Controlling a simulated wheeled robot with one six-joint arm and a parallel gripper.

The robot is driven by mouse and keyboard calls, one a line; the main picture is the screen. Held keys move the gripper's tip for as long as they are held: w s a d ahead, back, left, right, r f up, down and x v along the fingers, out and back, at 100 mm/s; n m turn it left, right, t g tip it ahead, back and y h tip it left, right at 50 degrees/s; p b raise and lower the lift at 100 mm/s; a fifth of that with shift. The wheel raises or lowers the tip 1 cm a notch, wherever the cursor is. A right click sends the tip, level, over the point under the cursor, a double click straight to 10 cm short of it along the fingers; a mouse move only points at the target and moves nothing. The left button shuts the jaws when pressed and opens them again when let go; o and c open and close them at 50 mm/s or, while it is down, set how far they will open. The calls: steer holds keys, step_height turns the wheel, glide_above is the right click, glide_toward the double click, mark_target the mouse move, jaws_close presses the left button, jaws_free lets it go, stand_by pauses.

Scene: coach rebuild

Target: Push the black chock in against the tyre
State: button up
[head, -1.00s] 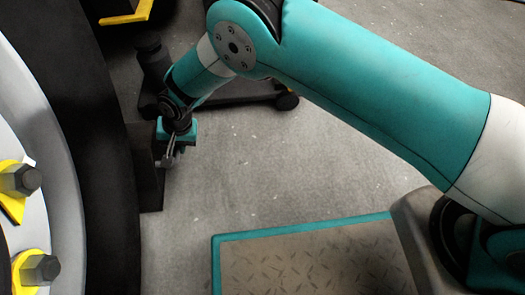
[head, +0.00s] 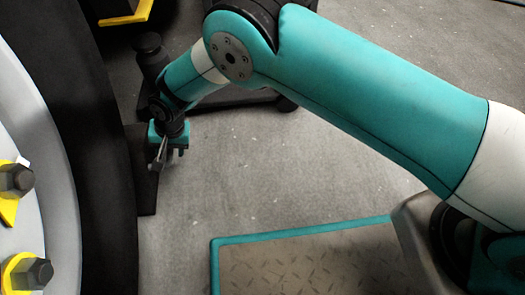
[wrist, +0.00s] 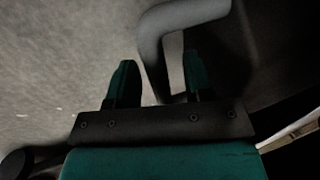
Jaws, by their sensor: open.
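The black chock (head: 147,198) stands on the floor at the left, right beside the dark tyre (head: 110,205). In the head view its left side meets the tyre's outline; I cannot tell if they touch. My gripper (head: 165,160) is at the chock's right side, pointing down, with its jaws open. In the wrist view my gripper (wrist: 158,80) has its two green fingers apart, and a bent grey handle (wrist: 185,15) reaches down between them. The chock's dark body (wrist: 245,50) shows to the right. Whether the fingers touch the handle is unclear.
A black wheeled stand (head: 240,97) is behind my gripper. A teal-edged tread plate (head: 310,265) lies at the front. Wheel nuts with yellow markers (head: 30,272) stick out at the far left. The grey floor (head: 270,170) between is clear.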

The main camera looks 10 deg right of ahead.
steer(key=shift+r, duration=0.1)
steer(key=p+v, duration=0.7)
stand_by(0.5)
steer(key=p+v, duration=1)
steer(key=v, duration=0.7)
steer(key=shift+p, duration=0.35)
steer(key=shift+d+r, duration=0.1)
